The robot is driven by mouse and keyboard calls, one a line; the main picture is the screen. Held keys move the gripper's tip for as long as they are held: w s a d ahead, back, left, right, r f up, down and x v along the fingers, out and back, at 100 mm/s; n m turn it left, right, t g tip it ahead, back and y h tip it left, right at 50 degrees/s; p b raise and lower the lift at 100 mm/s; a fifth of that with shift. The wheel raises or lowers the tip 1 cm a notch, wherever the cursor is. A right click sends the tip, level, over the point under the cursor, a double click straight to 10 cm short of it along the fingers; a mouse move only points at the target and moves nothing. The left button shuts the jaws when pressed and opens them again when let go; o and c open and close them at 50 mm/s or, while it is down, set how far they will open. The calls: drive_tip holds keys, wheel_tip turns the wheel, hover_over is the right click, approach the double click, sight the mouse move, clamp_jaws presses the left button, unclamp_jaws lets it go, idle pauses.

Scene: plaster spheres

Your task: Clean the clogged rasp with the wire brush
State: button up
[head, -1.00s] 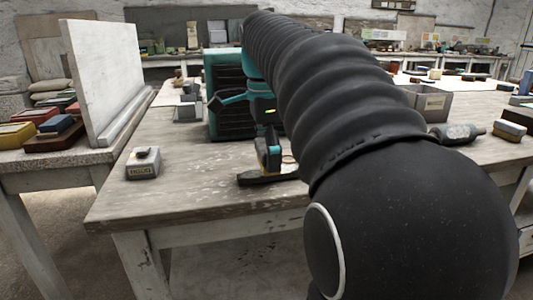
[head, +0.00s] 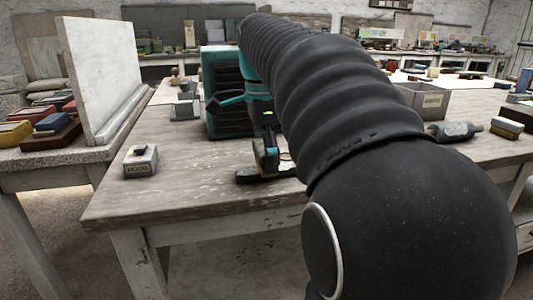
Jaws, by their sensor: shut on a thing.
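My gripper (head: 267,164) is low over the front part of the wooden workbench (head: 200,195), left of my large black arm. It is shut on a dark, flat, elongated tool (head: 250,178) at the bench top. I cannot tell whether this tool is the rasp or the wire brush. A small tan patch shows just right of the fingers, partly covered by the arm. My arm hides much of the bench behind and to the right, and I cannot make out a second tool near the gripper.
A white upright panel (head: 100,75) stands on the side table at left. A grey bin (head: 425,100) and a dark roller-like thing (head: 454,131) lie to the right.

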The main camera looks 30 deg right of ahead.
drive_tip(key=shift+f, duration=0.2)
drive_tip(key=shift+w+d+r, duration=0.1)
drive_tip(key=shift+w, duration=0.25)
drive_tip(key=shift+w+d, duration=0.2)
drive_tip(key=shift+w, duration=0.5)
drive_tip(key=shift+s+a+b, duration=0.1)
drive_tip(key=shift+s+a, duration=0.1)
drive_tip(key=shift+s, duration=0.5)
drive_tip(key=shift+s+a+b, duration=0.1)
drive_tip(key=shift+s+a, duration=0.15)
drive_tip(key=shift+s, duration=0.5)
drive_tip(key=shift+s+a+b, duration=0.1)
drive_tip(key=shift+s+a, duration=0.1)
drive_tip(key=shift+s, duration=0.5)
drive_tip(key=shift+w, duration=0.1)
